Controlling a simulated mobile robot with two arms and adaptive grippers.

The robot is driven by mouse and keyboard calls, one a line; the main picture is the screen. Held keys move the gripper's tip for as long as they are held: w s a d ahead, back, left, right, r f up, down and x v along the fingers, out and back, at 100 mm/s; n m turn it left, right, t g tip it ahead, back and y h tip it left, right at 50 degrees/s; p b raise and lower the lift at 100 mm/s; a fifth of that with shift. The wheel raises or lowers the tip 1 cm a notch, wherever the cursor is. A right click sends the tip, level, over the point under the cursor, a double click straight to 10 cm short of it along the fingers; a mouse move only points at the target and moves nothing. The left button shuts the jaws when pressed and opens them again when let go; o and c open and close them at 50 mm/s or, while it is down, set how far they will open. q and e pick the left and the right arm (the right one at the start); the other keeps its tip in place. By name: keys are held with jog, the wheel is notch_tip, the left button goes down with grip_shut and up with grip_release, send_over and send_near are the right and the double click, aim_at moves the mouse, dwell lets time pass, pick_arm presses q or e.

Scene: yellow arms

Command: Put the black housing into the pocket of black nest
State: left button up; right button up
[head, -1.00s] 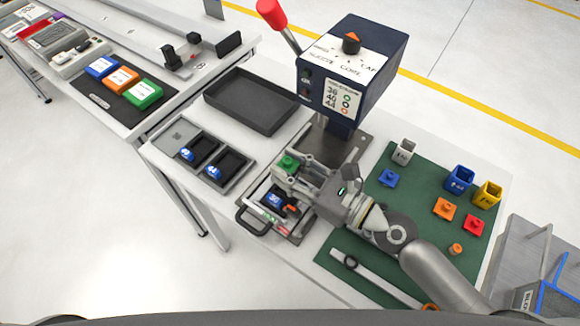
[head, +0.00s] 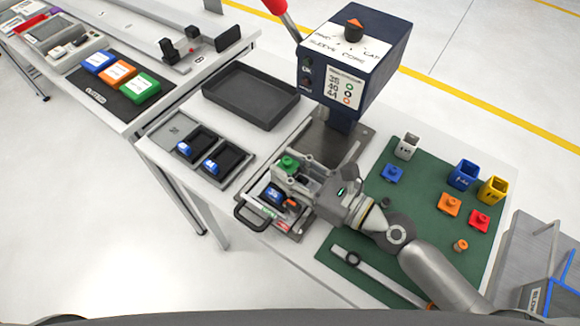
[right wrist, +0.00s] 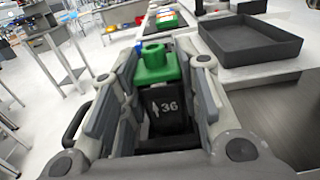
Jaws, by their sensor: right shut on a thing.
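A black housing (right wrist: 168,108) marked 36 with an arrow sits between the fingers of my right gripper (right wrist: 160,100) in the right wrist view. A green piece with a round holed knob (right wrist: 157,65) is at its far end; it also shows in the head view (head: 288,163). My right gripper (head: 300,175) is shut on the housing, over the back of the press fixture. A black nest (head: 277,197) with a blue label lies in this fixture, just in front of the gripper. The fingers hide most of the housing in the head view. My left gripper is not in view.
The dark blue press (head: 325,80) with a red-tipped lever stands behind the gripper. An empty black tray (head: 250,120) and two black pockets with blue tags (head: 230,160) lie left. A green mat (head: 420,215) with coloured parts lies right. The fixture has a front handle (head: 248,215).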

jog(key=shift+f+b, duration=0.3)
jog(key=shift+f, duration=0.15)
jog(key=o, duration=1.1)
jog(key=shift+f, duration=0.15)
jog(key=shift+s, duration=0.1)
jog(key=shift+s+d+f, duration=0.1)
jog(key=shift+d, duration=0.05)
jog(key=v, duration=1)
jog(key=shift+d+r, duration=0.2)
jog(key=shift+r, duration=0.05)
jog(key=shift+s+d+r, duration=0.1)
jog(key=shift+s+d, duration=0.15)
jog(key=shift+d, duration=0.25)
